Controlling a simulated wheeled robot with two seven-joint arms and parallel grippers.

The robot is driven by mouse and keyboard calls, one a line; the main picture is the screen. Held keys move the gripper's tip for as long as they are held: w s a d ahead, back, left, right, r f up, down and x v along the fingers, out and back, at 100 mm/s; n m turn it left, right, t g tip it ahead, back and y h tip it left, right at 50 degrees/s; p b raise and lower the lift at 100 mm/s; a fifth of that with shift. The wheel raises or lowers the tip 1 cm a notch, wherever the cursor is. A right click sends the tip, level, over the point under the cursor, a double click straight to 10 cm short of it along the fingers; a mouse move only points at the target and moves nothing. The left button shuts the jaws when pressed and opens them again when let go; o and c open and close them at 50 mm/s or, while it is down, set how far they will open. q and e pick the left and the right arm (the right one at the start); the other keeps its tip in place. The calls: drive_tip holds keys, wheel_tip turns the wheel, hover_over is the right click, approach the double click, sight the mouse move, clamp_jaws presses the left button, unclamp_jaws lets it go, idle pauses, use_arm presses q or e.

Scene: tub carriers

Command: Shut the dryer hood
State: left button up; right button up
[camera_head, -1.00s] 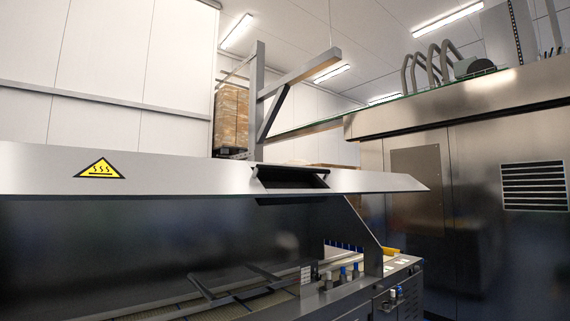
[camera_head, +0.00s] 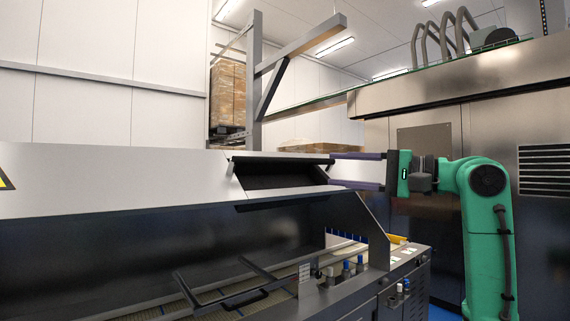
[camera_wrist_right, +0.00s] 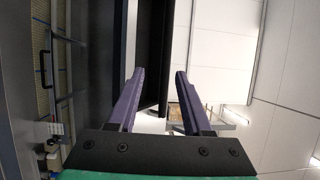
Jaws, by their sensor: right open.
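The dryer hood (camera_head: 130,179) is a long steel cover, raised open above the dark dryer interior. Its recessed black handle (camera_head: 285,176) sits near the hood's right end. My right gripper (camera_head: 331,171) comes in from the right, its two purple fingers one above the other at the right end of the handle. In the right wrist view the fingers (camera_wrist_right: 158,75) are apart with nothing between their tips, and the black handle bar (camera_wrist_right: 149,60) lies ahead, close to the left finger. I cannot tell if they touch. My left gripper is not in view.
Under the hood are a conveyor bed (camera_head: 150,310) and a dark frame with a handle (camera_head: 235,290). A control ledge with knobs (camera_head: 350,268) stands at the hood's right end. A large steel machine (camera_head: 450,90) fills the right. A grey post (camera_head: 254,90) rises behind.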

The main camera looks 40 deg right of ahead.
sight(293, 159)
drive_tip(key=p+x, duration=0.2)
drive_tip(key=x, duration=0.2)
drive_tip(key=a+r+p+x, duration=0.1)
drive_tip(key=p+x, duration=0.1)
drive_tip(key=x, duration=0.2)
drive_tip(key=s+a+p+x, duration=0.1)
drive_tip(key=p+x, duration=0.1)
drive_tip(key=x, duration=0.2)
drive_tip(key=shift+r, duration=0.2)
drive_tip(key=w, duration=0.2)
drive_tip(key=shift+w+f+p, duration=0.25)
drive_tip(key=shift+f+p, duration=0.1)
drive_tip(key=shift+p, duration=0.05)
drive_tip(key=shift+s+a+r, duration=0.1)
drive_tip(key=shift+s+a, duration=0.05)
drive_tip(key=shift+a, duration=0.05)
drive_tip(key=shift+s+a+r, duration=0.1)
drive_tip(key=shift+s+a, duration=0.1)
drive_tip(key=shift+a, duration=0.05)
drive_tip(key=shift+s+a, duration=0.1)
drive_tip(key=shift+s, duration=0.05)
clamp_jaws()
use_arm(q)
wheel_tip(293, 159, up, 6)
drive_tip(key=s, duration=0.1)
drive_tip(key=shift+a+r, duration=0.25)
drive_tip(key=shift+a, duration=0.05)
